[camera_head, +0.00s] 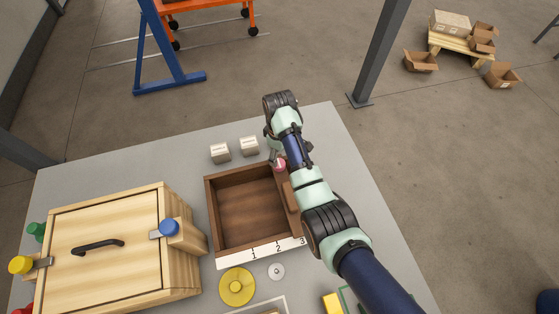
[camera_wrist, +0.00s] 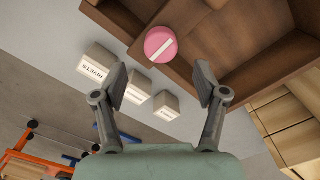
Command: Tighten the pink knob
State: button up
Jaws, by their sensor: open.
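The pink knob (camera_wrist: 160,45) is round with a white bar across its face. It is mounted at the brown wooden box in the wrist view. In the head view the knob (camera_head: 280,165) is partly hidden by my arm at the box's upper right corner. My gripper (camera_wrist: 160,80) is open, its two fingers apart. In the wrist view the knob lies beyond the fingertips, between their lines, with nothing held. In the head view my gripper (camera_head: 276,157) is beside the knob and mostly covered by my arm.
The open brown box (camera_head: 248,210) bears a numbered white strip (camera_head: 262,252). Small labelled blocks (camera_head: 220,153) stand behind it. A wooden case (camera_head: 105,250) with blue (camera_head: 169,227), yellow (camera_head: 20,265) and green (camera_head: 37,230) knobs stands left. A yellow disc (camera_head: 237,287) lies in front.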

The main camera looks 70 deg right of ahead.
aim_at(279, 163)
notch_tip(279, 163, down, 6)
jog(key=b, duration=0.2)
jog(key=shift+a+f+b, duration=0.1)
jog(key=shift+f+b, duration=0.1)
jog(key=shift+b, duration=0.1)
jog(key=shift+c, duration=0.3)
jog(key=c, duration=1.1)
